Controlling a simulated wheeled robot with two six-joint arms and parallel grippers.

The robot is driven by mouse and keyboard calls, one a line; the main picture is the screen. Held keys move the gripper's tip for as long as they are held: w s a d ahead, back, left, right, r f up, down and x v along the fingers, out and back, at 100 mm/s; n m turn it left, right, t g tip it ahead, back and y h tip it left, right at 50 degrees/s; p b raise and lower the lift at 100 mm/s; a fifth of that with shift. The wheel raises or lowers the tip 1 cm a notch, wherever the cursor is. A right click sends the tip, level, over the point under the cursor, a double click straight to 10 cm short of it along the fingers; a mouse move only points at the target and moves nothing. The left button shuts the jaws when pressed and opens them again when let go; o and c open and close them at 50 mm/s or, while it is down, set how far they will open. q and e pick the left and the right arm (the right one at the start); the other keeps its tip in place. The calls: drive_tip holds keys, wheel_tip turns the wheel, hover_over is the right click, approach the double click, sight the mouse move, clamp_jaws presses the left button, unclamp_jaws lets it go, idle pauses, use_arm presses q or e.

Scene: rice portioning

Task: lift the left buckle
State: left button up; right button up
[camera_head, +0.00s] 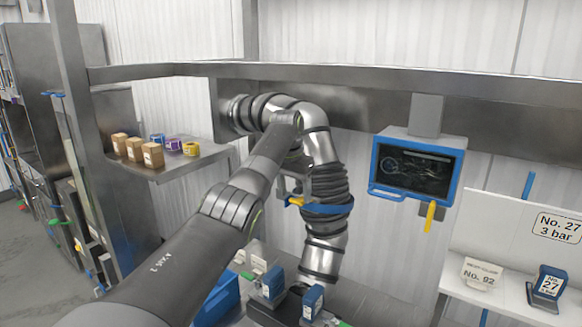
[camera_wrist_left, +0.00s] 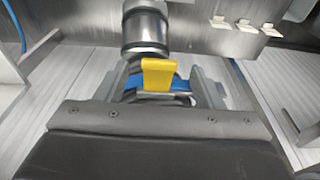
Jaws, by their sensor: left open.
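The buckle (camera_head: 296,201) is a yellow tab on a blue band (camera_head: 330,209) around a dark ribbed sleeve of a metal pipe. In the left wrist view the yellow tab (camera_wrist_left: 158,74) stands up near the middle, with the blue band (camera_wrist_left: 180,85) running behind it. My left gripper (camera_head: 291,186) is at the buckle, at the end of the arm that comes in from the lower left. In the left wrist view its fingers (camera_wrist_left: 164,88) are spread, one on each side of the yellow tab, with gaps between. My right gripper is not in view.
The metal pipe (camera_head: 323,259) bends down from the wall, under a long steel beam (camera_head: 350,75). A blue-framed screen (camera_head: 418,165) hangs to the right. A shelf (camera_head: 190,163) with small boxes is at left. Blue-and-white items (camera_head: 312,300) stand below the pipe.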

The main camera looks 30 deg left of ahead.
use_arm(q)
wheel_tip(320, 180, up, 11)
drive_tip(key=s, duration=0.2)
drive_tip(key=shift+r+b, duration=0.15)
drive_tip(key=shift+b, duration=0.25)
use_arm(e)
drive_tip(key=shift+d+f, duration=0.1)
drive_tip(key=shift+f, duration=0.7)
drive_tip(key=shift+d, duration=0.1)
